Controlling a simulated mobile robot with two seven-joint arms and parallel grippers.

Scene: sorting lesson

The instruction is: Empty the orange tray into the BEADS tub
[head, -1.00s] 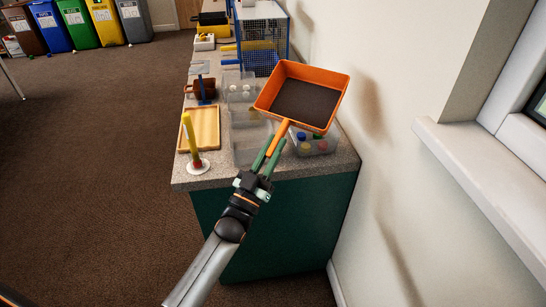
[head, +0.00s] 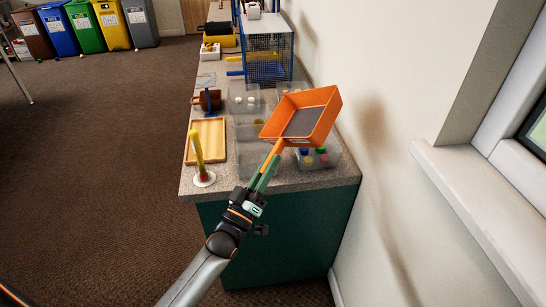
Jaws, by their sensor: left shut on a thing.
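My left gripper (head: 259,187) is shut on the handle of the orange tray (head: 325,120). It holds the tray above the right side of the counter, tilted. The tray's floor shows as a flat grey-brown patch; I cannot tell whether that is a bare bottom or fine contents. Another clear tub (head: 252,165) stands left of the handle and looks empty. No BEADS label is readable, so I cannot tell which tub it is. My right gripper is not in view.
The counter (head: 228,188) also bears a wooden tray (head: 211,141), a yellow post on a white base (head: 198,156), a tub with white balls (head: 243,100) and a blue wire cage (head: 268,62). The wall (head: 385,110) is close on the right. Coloured bins (head: 82,28) stand far back left.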

